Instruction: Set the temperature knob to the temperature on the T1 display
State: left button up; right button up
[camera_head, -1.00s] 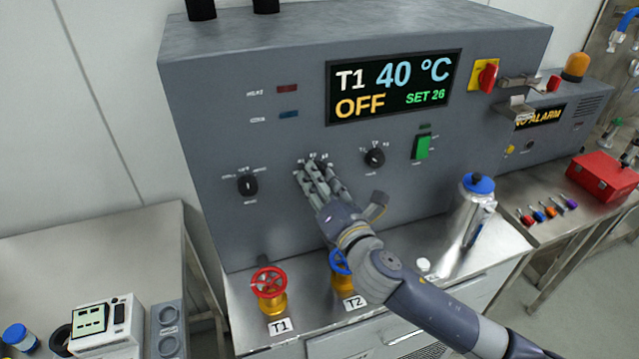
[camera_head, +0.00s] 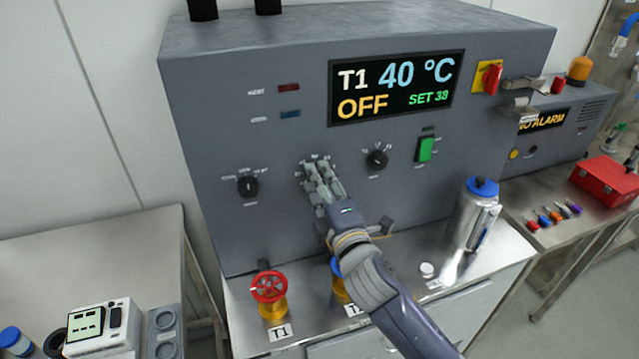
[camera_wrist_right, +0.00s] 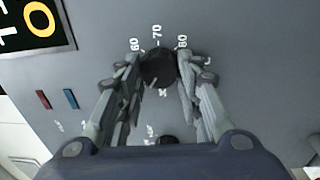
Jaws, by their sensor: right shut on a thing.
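The T1 display (camera_head: 395,88) on the grey cabinet reads "T1 40 °C", "OFF" and a small green "SET" value that looks like 38 or 39. My right gripper (camera_head: 318,168) is at the panel below the display's left end. In the right wrist view its fingers (camera_wrist_right: 160,85) are shut around a round black knob (camera_wrist_right: 158,66), with scale marks 60, 70 and 80 visible around it. In the head view the gripper hides this knob. My left gripper is not in view.
Other black knobs sit left (camera_head: 247,187) and right (camera_head: 376,160) of my gripper. A green switch (camera_head: 426,149) and a red rotary switch (camera_head: 488,78) are further right. A red valve wheel (camera_head: 269,287) and a metal flask (camera_head: 474,215) stand on the bench below.

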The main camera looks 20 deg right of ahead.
jog(key=shift+m, duration=1)
jog(key=o, duration=1.1)
jog(key=shift+c, duration=0.2)
jog(key=s, duration=1.2)
jog(key=shift+d+f, duration=0.25)
jog(key=shift+f, duration=0.2)
